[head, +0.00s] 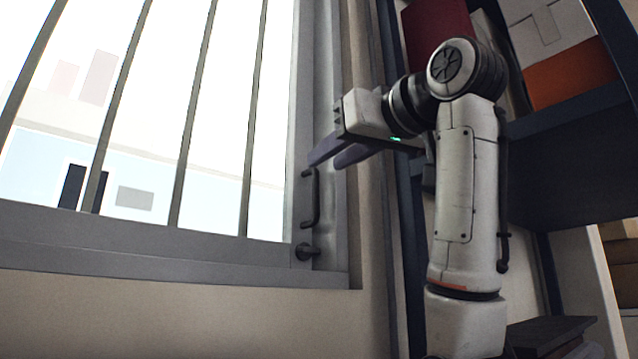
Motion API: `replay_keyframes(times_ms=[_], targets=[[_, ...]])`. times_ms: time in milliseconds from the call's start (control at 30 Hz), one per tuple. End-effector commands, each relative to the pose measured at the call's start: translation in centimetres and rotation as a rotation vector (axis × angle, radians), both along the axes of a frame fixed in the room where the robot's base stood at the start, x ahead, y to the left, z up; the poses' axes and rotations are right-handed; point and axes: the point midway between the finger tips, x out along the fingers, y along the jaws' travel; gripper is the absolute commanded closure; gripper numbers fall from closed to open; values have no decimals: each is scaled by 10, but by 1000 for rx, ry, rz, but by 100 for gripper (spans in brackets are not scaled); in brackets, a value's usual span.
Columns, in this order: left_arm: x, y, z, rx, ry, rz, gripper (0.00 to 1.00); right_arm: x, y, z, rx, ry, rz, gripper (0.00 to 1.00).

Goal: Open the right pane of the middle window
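A large window (170,255) with a grey frame and thin vertical bars fills the left of the head view. On the frame's right upright is a dark bar-shaped pull handle (316,200). My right gripper (324,162) reaches in from the right. Its two dark fingers are apart and look empty, with tips close to the handle's top end. Whether they touch the handle I cannot tell. My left gripper is out of view.
A dark shelf unit (575,160) stands to the right, with a dark red box (436,30) and an orange box (570,72) on it. The wall (180,310) below the window is bare. The space before the glass is clear.

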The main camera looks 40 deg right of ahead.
Motion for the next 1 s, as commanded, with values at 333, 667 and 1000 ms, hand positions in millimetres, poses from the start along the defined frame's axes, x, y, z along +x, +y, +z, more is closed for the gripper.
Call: replay_keyframes(times_ms=[333, 667, 1000], targets=[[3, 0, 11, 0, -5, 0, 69, 19, -31, -2, 102, 28, -37, 71], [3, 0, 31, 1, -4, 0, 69, 76, -37, -1, 99, 26, -36, 71], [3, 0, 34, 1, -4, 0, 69, 94, -38, -3, 97, 22, -35, 71]])
